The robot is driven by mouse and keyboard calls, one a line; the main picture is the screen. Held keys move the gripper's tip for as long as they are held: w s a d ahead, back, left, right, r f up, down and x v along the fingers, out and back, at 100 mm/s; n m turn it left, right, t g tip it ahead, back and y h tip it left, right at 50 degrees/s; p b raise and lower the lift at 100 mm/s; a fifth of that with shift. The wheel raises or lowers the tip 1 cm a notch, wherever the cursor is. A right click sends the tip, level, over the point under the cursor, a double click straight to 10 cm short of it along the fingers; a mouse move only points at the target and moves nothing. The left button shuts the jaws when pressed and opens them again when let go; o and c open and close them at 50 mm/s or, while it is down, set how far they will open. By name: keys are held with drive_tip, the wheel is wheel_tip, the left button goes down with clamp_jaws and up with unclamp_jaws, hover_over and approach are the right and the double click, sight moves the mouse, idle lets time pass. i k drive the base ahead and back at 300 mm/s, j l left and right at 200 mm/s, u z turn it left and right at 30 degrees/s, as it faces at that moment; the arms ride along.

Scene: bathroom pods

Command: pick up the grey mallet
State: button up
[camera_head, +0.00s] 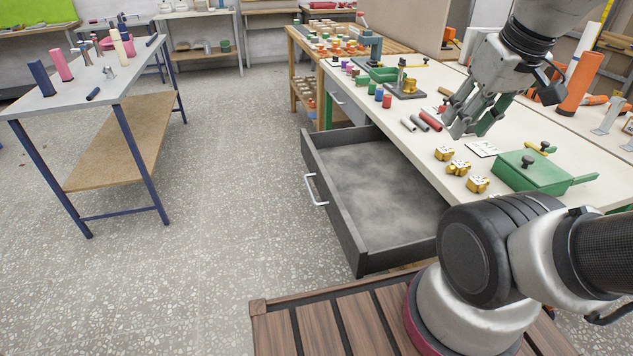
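My gripper (468,130) points down over the white workbench (400,155), near its front edge. Its fingers look spread apart, and I see nothing held between them. I cannot pick out a grey mallet clearly; the gripper and arm hide part of the bench behind them. A small grey cylinder (408,125) and a dark red cylinder (430,121) lie just left of the gripper, apart from it. A thin brownish bar (445,92) lies behind them, too small to identify.
An open, empty drawer (375,190) juts out below the bench. Brass parts (459,167), a white card (482,149) and a green tool with a handle (535,172) lie right of the gripper. A side table (110,78) stands left across open floor.

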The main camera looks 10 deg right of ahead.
sight(440, 89)
drive_tip(key=z, duration=1.05)
drive_tip(key=i+l+u, duration=0.1)
drive_tip(key=l+u, duration=0.15)
drive_tip(key=l, duration=0.55)
drive_tip(key=l+u, duration=0.25)
drive_tip(key=l, duration=0.6)
drive_tip(key=i+l+u, duration=0.15)
drive_tip(key=l, duration=0.25)
drive_tip(key=i+l+u, duration=0.15)
drive_tip(key=l, duration=0.3)
drive_tip(key=l+u, duration=0.15)
drive_tip(key=l, duration=0.3)
drive_tip(key=i+l+u, duration=0.15)
drive_tip(key=l, duration=0.3)
